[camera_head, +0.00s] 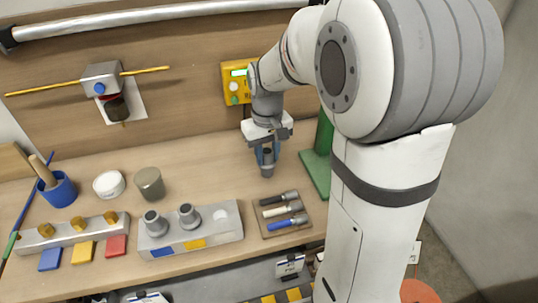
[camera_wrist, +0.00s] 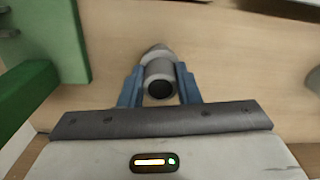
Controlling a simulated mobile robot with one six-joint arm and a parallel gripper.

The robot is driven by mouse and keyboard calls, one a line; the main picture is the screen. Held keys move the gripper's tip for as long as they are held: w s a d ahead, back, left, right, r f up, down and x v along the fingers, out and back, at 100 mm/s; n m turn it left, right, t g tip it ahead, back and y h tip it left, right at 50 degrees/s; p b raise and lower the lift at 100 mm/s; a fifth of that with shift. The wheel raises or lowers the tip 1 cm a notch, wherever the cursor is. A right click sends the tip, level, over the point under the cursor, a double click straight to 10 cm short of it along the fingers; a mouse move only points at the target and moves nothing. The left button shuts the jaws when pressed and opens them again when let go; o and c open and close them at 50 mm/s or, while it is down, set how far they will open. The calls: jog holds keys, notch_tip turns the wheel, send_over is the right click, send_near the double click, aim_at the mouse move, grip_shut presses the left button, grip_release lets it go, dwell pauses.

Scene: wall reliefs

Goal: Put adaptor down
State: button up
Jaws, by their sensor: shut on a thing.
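The adaptor (camera_head: 267,171) is a grey, stubby cylinder with a dark opening at its near end. My gripper (camera_head: 266,154) has its blue fingers shut on it, over the right half of the wooden bench (camera_head: 215,162). In the wrist view the adaptor (camera_wrist: 157,68) sits between the two blue fingers of my gripper (camera_wrist: 159,82), its rounded far end towards the wood surface. I cannot tell whether it touches the bench.
A grey block (camera_head: 218,231) with two similar grey adaptors stands at the front. A tray (camera_head: 285,224) of handled tools lies right of it. A green stand (camera_head: 317,166) is close on the right. Bench between the grey cup (camera_head: 150,183) and my gripper is clear.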

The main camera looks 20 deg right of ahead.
jog(key=shift+f, duration=0.4)
jog(key=shift+f, duration=0.15)
jog(key=o, duration=1)
jog(key=shift+c, duration=0.2)
notch_tip(320, 180, up, 12)
jog(key=s+f+m+t, duration=0.1)
jog(key=s+f, duration=0.2)
jog(key=s, duration=0.5)
jog(key=s+f+t, duration=0.1)
jog(key=s+f, duration=0.3)
jog(key=s, duration=0.4)
jog(key=shift+s+d+m+t+p, duration=0.15)
jog(key=shift+s+m+t+p, duration=0.15)
jog(key=shift+m, duration=0.1)
